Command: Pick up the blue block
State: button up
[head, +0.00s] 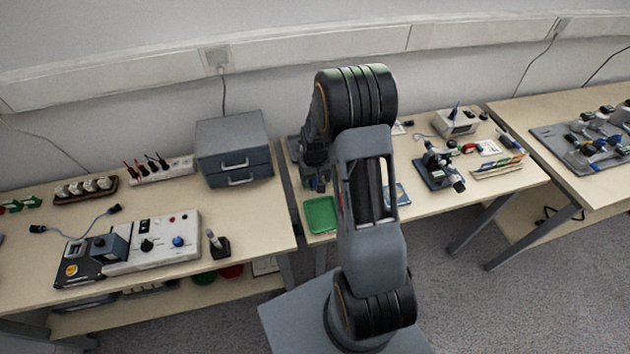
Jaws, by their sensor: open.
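A dark blue-grey block (108,248) stands on a black plate (78,262) on the left bench, beside a white control box (152,243). It is the most block-like bluish thing I see; I cannot tell for sure that it is the blue block. My gripper (314,183) hangs over the left end of the middle bench, just behind a green tray (320,214). It is open, small and dark, and I cannot make out anything between its fingers. It is well to the right of the blue-grey block. My arm hides part of the middle bench.
A grey drawer unit (233,150) stands at the back right of the left bench. A small black stand (218,244) is near its front edge. A microscope-like device (438,170) and a card rack (498,167) stand on the middle bench. A narrow gap separates these benches.

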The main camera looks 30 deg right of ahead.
jog(key=shift+c, duration=0.3)
jog(key=c, duration=0.9)
jog(key=shift+r, duration=0.1)
jog(key=shift+c, duration=0.2)
jog(key=shift+r, duration=0.3)
notch_tip(320, 180, up, 2)
jog(key=shift+r, duration=0.15)
jog(key=s+d+r, duration=0.9)
jog(key=d+r, duration=0.1)
jog(key=shift+s+d, duration=0.2)
jog(key=shift+d, duration=0.1)
